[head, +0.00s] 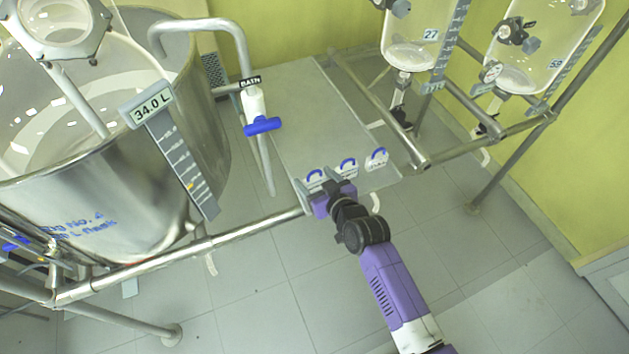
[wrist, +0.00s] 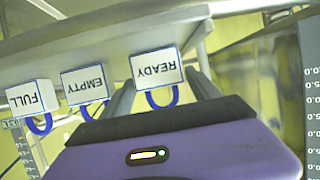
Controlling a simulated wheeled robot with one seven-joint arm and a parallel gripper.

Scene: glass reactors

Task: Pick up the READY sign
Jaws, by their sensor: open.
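The READY sign (wrist: 157,68), a white block with blue edges and a blue loop handle, appears upside down in the wrist view. It stands at the edge of a grey shelf, and in the head view it appears to be the leftmost sign (head: 315,177). My gripper (head: 319,188) is open at this sign. In the wrist view the fingers of my gripper (wrist: 160,88) lie on either side of its handle, with gaps visible; whether they touch it I cannot tell. The lettering is too small to read in the head view.
The EMPTY sign (wrist: 85,84) and FULL sign (wrist: 32,97) stand in the same row on the grey shelf (head: 325,115). A BATH valve (head: 258,110) and a large steel bath (head: 110,210) are to the left. Glass vessels (head: 425,40) on a pipe frame are at upper right.

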